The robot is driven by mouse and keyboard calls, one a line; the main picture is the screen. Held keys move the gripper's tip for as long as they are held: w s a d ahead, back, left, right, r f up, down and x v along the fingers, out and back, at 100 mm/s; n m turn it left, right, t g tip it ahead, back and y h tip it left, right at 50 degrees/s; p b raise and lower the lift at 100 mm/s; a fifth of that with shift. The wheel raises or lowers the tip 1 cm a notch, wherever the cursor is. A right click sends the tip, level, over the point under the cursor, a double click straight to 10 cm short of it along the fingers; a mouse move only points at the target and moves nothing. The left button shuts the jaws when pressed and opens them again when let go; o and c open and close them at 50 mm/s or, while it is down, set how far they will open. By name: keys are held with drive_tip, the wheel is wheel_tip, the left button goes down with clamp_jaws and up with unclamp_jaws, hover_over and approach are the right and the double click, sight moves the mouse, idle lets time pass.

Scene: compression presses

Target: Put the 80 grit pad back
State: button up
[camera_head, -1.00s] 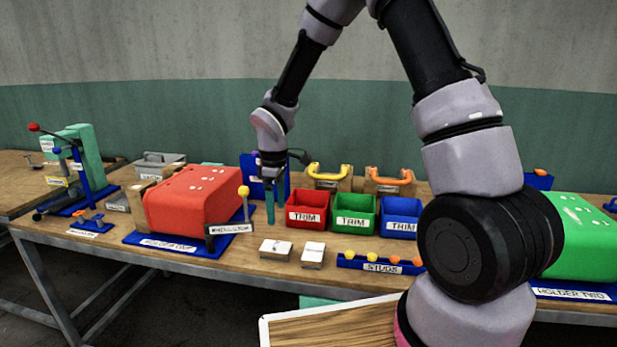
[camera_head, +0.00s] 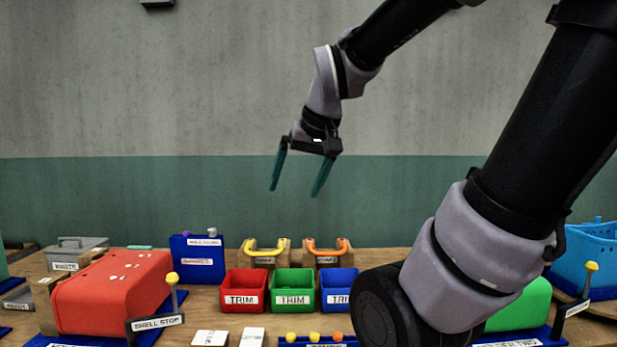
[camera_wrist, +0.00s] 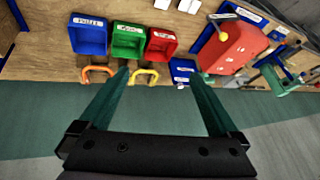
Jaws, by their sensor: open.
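My gripper (camera_head: 297,190) is open and empty, held high above the back of the bench. Its two teal fingers also show in the wrist view (camera_wrist: 160,75), with nothing between them. Two handled blocks stand behind the bins: one has a yellow handle (camera_head: 265,245), the other an orange handle (camera_head: 327,245). In the wrist view the orange handle (camera_wrist: 99,71) is left of the yellow handle (camera_wrist: 147,74), near the left finger's tip. I cannot read the labels on these blocks, so I cannot tell which, if either, is the 80 grit pad.
Red (camera_head: 245,285), green (camera_head: 292,287) and blue (camera_head: 338,285) TRIM bins stand in front of the handles. A blue labelled stand (camera_head: 197,260) and a red press block (camera_head: 115,290) are to the left. A green block (camera_head: 520,305) is partly behind my arm. The air around my gripper is clear.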

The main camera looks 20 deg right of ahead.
drive_tip(key=s, duration=0.1)
drive_tip(key=s+r+m, duration=0.1)
drive_tip(key=s+d+m+t, duration=0.1)
drive_tip(key=shift+s+r, duration=0.3)
drive_tip(key=shift+s, duration=0.05)
